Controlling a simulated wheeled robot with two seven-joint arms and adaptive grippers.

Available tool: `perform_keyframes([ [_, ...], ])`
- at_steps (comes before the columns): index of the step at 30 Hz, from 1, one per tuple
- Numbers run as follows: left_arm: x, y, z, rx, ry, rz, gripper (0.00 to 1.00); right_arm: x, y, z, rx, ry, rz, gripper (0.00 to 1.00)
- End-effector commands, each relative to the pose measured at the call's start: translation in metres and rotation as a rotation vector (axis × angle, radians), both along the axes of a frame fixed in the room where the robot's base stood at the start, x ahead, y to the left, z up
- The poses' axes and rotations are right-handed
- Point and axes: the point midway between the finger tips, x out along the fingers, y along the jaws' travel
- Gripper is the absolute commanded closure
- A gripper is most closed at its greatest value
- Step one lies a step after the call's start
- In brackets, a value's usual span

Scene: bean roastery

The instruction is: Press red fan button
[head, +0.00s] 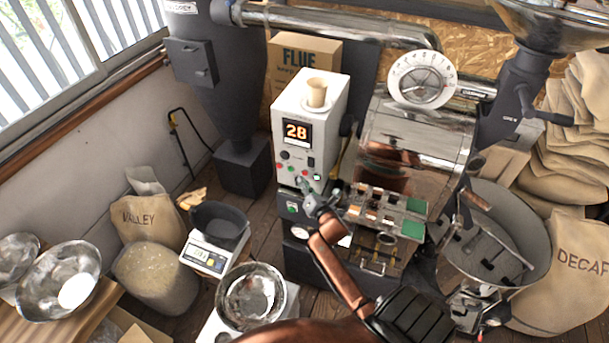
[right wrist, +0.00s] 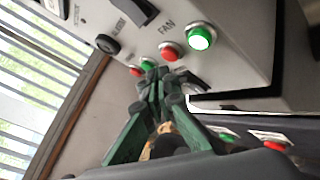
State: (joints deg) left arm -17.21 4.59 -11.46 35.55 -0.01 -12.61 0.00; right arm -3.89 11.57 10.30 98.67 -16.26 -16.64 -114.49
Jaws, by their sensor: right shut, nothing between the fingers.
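The white control box (head: 312,105) shows an orange 28 in the head view. Another red button (right wrist: 135,70) and a green button (right wrist: 147,64) sit to the left. My right gripper (right wrist: 163,74) is shut and empty, its fingertips just below the red button by the FAN label. I cannot tell whether they touch it. The gripper also shows in the head view (head: 308,190), against the box's lower front. My left gripper is out of view.
A lower panel carries a green button (right wrist: 229,137) and a red button (right wrist: 275,145). A sample tray (head: 414,205) and a cooling drum (head: 540,245) stand at the right. A scale (head: 205,255) and a steel bowl (head: 250,295) stand left of my arm.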

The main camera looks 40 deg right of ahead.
Motion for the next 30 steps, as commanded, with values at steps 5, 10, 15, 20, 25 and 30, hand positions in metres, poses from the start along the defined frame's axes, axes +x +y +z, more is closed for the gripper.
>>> perform_keyframes([
  [5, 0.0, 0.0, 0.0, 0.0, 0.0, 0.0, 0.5, -0.0001, 0.0, -0.0001, 0.0, 0.0, 0.0, 1.0],
  [10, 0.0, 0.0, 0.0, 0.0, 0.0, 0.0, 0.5, -0.0001, 0.0, -0.0001, 0.0, 0.0, 0.0, 1.0],
  [15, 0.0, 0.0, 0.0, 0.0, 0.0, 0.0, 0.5, -0.0001, 0.0, -0.0001, 0.0, 0.0, 0.0, 1.0],
  [20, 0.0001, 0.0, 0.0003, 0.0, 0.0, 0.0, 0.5, 0.0012, -0.0023, 0.0002, -0.002, 0.001, 0.0, 1.0],
  [25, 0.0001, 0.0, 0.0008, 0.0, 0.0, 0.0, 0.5, 0.0039, -0.007, 0.0003, -0.001, 0.0, 0.0, 1.0],
  [30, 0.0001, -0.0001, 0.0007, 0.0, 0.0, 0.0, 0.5, 0.0041, -0.0072, 0.0003, 0.0, -0.001, 0.001, 1.0],
])
